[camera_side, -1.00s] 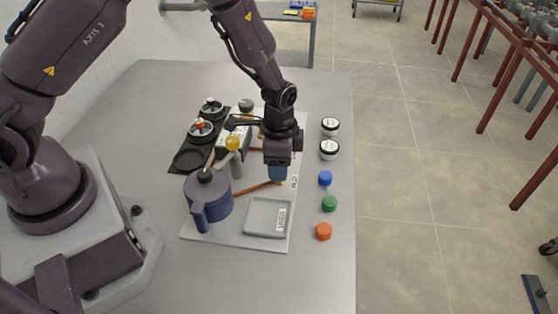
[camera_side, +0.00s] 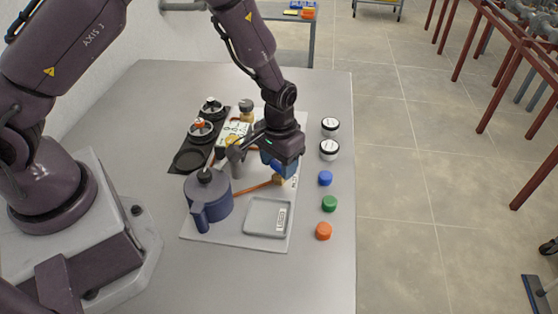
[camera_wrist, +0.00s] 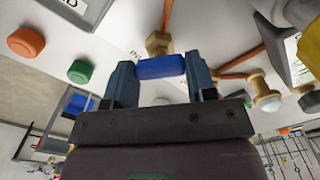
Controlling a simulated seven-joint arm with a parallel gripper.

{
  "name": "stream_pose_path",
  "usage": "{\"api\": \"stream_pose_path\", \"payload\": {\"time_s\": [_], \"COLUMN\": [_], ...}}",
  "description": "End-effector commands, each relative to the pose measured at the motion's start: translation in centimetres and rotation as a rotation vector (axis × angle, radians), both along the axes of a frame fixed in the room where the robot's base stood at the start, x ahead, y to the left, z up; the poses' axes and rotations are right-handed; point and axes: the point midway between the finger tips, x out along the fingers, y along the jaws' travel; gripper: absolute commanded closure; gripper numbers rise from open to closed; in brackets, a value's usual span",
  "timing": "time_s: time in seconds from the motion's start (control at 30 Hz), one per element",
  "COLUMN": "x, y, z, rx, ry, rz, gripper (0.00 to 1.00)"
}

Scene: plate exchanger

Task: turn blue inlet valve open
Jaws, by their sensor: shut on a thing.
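The blue inlet valve's blue handle (camera_wrist: 161,67) lies between my gripper's fingers in the wrist view. Its brass body (camera_wrist: 158,43) shows just beyond it, joined to a copper pipe. My gripper (camera_wrist: 160,78) is shut on the blue handle, one finger at each end. In the side view my gripper (camera_side: 280,166) is low over the right part of the white board, turned at an angle. There the handle is hidden by the fingers, and a brass piece (camera_side: 277,180) shows just below them.
A dark blue pot (camera_side: 208,197) and a grey tray (camera_side: 267,218) stand in front on the board (camera_side: 225,240). Blue (camera_side: 325,178), green (camera_side: 329,203) and orange (camera_side: 323,231) caps and two white-topped jars (camera_side: 329,150) line the right.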

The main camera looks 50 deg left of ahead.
Motion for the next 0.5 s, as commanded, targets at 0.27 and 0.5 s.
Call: {"api": "stream_pose_path", "payload": {"time_s": [0.27,0.5], "x": [0.03,0.04], "y": [-0.04,-0.03], "z": [0.12,0.13], "rx": [0.0,-0.001], "ry": [0.0,0.0], "rz": [0.259,0.444], "gripper": [0.73,0.73]}}
